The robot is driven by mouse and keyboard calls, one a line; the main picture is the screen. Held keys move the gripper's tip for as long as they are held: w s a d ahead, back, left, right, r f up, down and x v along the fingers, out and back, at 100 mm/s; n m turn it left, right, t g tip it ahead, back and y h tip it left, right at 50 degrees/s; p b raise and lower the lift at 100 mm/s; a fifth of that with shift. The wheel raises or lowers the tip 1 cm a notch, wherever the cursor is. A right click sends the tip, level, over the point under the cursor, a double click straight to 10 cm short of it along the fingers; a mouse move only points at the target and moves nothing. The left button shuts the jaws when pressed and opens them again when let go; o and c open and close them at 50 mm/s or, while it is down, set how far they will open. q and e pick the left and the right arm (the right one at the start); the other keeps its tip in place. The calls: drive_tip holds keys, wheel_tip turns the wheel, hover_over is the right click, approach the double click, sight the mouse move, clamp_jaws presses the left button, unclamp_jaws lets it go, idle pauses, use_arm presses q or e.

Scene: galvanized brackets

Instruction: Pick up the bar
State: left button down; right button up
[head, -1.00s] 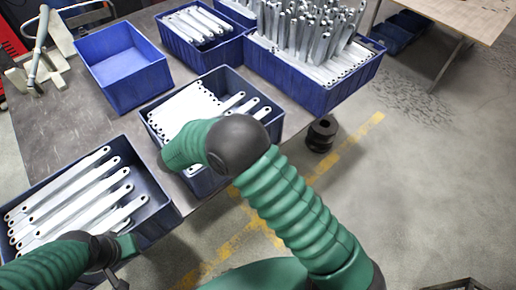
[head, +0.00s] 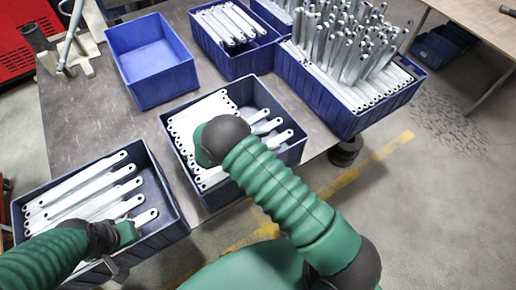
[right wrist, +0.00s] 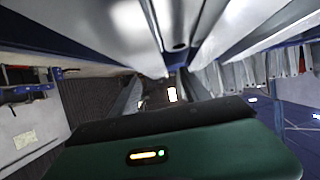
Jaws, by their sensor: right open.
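White galvanized bars (head: 205,115) lie side by side in the middle blue bin (head: 297,152), with a few angled ones at its right. More bars (head: 85,190) lie in the bin at the lower left (head: 172,222). My right arm reaches over the middle bin, and its wrist hides its jaws in the head view. In the right wrist view my right gripper (right wrist: 162,88) is open, with pale bars (right wrist: 235,28) close in front of it. Whether a bar lies between the fingers I cannot tell. My left gripper (head: 116,268) is at the front edge of the lower left bin, its jaws unclear.
An empty blue bin (head: 190,78) stands behind the middle bin. A divided bin with bars (head: 272,38) and a large bin of upright bars (head: 412,88) stand at the back. Bare grey tabletop (head: 75,115) shows at left, and open floor lies at right.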

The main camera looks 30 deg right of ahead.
sight(280, 139)
drive_tip(key=x, duration=0.3)
drive_tip(key=shift+s+d+r, duration=0.1)
drive_tip(key=shift+s+d, duration=0.05)
drive_tip(key=shift+d, duration=0.3)
drive_tip(key=shift+s, duration=0.15)
drive_tip(key=shift+a, duration=0.6)
drive_tip(key=shift+c, duration=0.7)
drive_tip(key=shift+w+a, duration=0.25)
drive_tip(key=shift+a, duration=0.05)
drive_tip(key=c, duration=0.5)
drive_tip(key=shift+d, duration=0.3)
drive_tip(key=c, duration=0.5)
use_arm(q)
drive_tip(key=shift+s+d+r, duration=0.15)
drive_tip(key=shift+d+r, duration=0.4)
drive_tip(key=shift+d, duration=0.1)
use_arm(e)
drive_tip(key=shift+s+d, duration=0.1)
clamp_jaws()
